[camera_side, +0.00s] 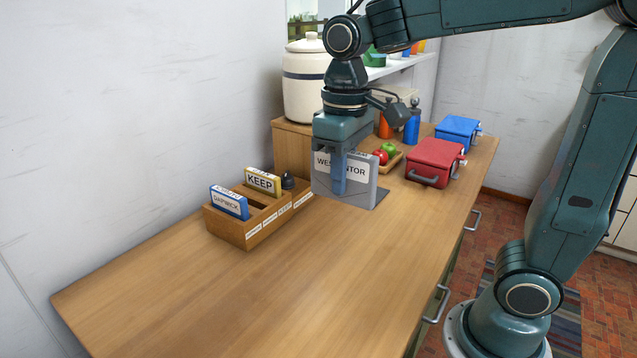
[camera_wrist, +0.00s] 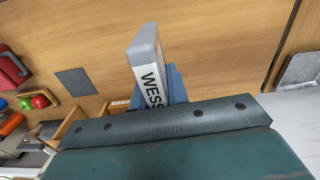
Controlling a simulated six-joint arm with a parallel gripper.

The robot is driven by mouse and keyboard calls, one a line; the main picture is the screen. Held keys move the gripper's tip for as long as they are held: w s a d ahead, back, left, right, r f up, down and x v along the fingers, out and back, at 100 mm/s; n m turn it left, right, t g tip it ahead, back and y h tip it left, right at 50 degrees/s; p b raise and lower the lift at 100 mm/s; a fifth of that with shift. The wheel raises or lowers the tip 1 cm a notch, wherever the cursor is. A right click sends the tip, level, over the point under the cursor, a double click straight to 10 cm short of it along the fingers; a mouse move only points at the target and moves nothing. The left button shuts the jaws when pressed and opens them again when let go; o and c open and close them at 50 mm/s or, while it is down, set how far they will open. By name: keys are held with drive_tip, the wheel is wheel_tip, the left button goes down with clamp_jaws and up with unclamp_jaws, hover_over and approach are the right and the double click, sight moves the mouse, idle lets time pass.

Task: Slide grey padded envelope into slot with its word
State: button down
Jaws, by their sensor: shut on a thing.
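The grey padded envelope (camera_side: 358,194) hangs upright in my gripper (camera_side: 339,178), above the table. In the wrist view the envelope (camera_wrist: 145,50) shows edge-on beside a blue finger (camera_wrist: 177,84).
A dark flat pad (camera_side: 381,197) lies beside the envelope. Behind are a tray with red and green fruit (camera_side: 388,152), a red box (camera_side: 434,162), a blue box (camera_side: 458,131), bottles (camera_side: 411,128) and a cream crock (camera_side: 304,88). The front table is clear.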

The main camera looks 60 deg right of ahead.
drive_tip(key=w+d+f, duration=0.2)
drive_tip(key=w, duration=0.7)
drive_tip(key=w+d+f, duration=0.1)
drive_tip(key=w+f, duration=0.1)
drive_tip(key=w, duration=0.8)
drive_tip(key=w+d+f, duration=0.2)
drive_tip(key=w, duration=0.8)
drive_tip(key=shift+d+m, duration=0.3)
drive_tip(key=shift+f, duration=0.25)
drive_tip(key=shift+f, duration=2.9)
drive_tip(key=shift+f, duration=1.55)
drive_tip(key=shift+r, duration=0.25)
drive_tip(key=shift+r, duration=0.95)
drive_tip(key=shift+r, duration=0.2)
